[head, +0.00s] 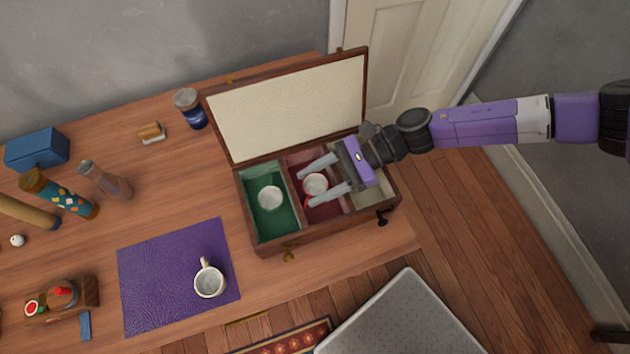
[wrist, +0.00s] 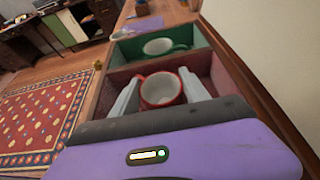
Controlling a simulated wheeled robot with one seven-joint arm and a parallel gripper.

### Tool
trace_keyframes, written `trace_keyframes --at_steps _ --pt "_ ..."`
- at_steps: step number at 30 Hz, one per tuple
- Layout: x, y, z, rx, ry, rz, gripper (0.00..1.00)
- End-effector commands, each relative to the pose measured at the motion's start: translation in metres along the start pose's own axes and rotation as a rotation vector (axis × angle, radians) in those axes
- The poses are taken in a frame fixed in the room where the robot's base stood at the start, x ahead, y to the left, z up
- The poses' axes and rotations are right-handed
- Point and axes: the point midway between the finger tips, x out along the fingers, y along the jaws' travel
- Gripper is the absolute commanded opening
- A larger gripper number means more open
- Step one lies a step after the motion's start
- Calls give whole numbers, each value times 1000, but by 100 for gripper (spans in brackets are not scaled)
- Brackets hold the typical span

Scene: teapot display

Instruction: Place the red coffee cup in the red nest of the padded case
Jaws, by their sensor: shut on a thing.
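The red coffee cup (head: 315,185), red outside and white inside, is upright between the fingers of my gripper (head: 325,181) in the head view. It also shows in the wrist view (wrist: 160,91), with a finger on each side of it. My gripper is shut on the cup, over the red nest (head: 325,211) of the open padded case (head: 292,242). I cannot tell whether the cup's base touches the nest floor. A green cup (wrist: 165,45) with a white inside stands in the green nest (head: 266,224) at the left.
The case lid (head: 290,106) stands open at the back. A white mug (head: 209,280) sits on a purple mat (head: 150,286) at the front. A blue jar (head: 190,110) stands behind the case. Several items stand at the far left.

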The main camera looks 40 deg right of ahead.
Motion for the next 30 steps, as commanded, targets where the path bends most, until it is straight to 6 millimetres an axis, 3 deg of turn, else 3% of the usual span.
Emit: trace_keyframes --at_steps 1,4,16,30 --pt "1 0 -2 0 0 -1 55" --pt "0 0 -1 0 0 0 75" --pt "-4 0 3 0 1 -1 75" --pt "-94 -1 1 -1 0 -4 75"
